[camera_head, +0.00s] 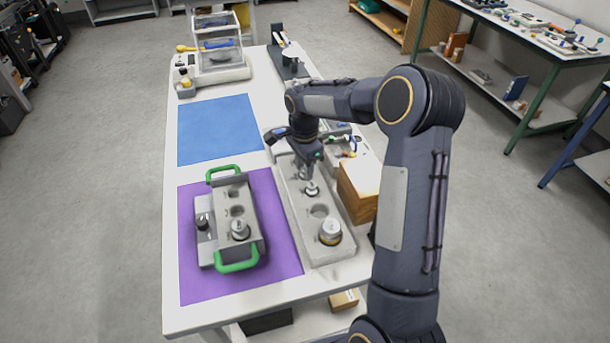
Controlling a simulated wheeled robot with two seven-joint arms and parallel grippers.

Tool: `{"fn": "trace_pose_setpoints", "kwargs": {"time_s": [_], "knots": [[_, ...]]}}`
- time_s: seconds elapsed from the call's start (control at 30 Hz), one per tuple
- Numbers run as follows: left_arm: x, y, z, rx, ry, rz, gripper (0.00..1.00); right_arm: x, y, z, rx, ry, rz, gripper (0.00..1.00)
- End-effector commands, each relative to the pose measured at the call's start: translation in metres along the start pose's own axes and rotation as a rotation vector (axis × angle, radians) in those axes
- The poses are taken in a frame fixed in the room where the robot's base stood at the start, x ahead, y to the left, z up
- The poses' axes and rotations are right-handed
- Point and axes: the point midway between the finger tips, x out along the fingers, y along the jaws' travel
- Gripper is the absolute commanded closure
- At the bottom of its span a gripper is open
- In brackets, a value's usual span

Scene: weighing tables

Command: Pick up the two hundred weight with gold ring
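A long grey block (336,255) with round sockets stands right of the purple mat. A large silver weight (330,232) with a yellowish-gold band near its base sits in its near socket. The middle socket (319,211) is empty. A smaller silver weight (312,188) stands in a farther socket. My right gripper (307,174) points down just above this smaller weight; its fingers are too small to tell whether they are apart or touching it. No number can be read on any weight. My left gripper is not in view.
A grey carrier (222,203) with green handles stands on the purple mat (188,280), with silver weights (240,229) in it. A wooden box (358,186) stands close right of the block. A blue mat (218,130) is clear. A balance (220,70) stands at the back.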

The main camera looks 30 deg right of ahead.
Motion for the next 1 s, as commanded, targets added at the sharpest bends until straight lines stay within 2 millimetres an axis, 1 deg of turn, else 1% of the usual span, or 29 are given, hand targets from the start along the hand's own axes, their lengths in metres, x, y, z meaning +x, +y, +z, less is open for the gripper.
{"fn": "trace_pose_setpoints", "kwargs": {"time_s": [0.03, 0.2, 0.23, 0.53, 0.67, 0.77, 0.83, 0.97, 1.0], "knots": [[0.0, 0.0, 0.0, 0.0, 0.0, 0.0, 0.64, 0.0, 0.0, 0.0, 0.0, 0.0, 0.0, 0.76], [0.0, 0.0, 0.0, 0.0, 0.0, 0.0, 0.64, 0.0, 0.0, 0.0, 0.0, 0.0, 0.0, 0.98], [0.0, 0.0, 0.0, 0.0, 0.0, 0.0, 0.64, 0.0, 0.0, 0.0, 0.0, 0.0, 0.0, 1.0], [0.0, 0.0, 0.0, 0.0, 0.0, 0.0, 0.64, -0.002, 0.0, 0.0, 0.0, 0.0, -0.001, 1.0], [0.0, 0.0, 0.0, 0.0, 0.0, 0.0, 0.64, -0.009, -0.001, 0.0, 0.001, 0.001, -0.002, 1.0], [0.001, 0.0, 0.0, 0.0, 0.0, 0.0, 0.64, -0.022, -0.001, -0.001, 0.001, 0.002, -0.004, 1.0], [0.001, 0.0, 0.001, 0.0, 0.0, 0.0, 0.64, -0.033, -0.001, 0.0, 0.0, 0.002, -0.005, 1.0], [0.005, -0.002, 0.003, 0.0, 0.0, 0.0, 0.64, -0.056, 0.014, 0.015, -0.004, 0.001, -0.006, 1.0], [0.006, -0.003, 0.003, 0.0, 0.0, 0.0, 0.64, -0.065, 0.018, 0.021, -0.005, 0.001, -0.008, 1.0]]}}
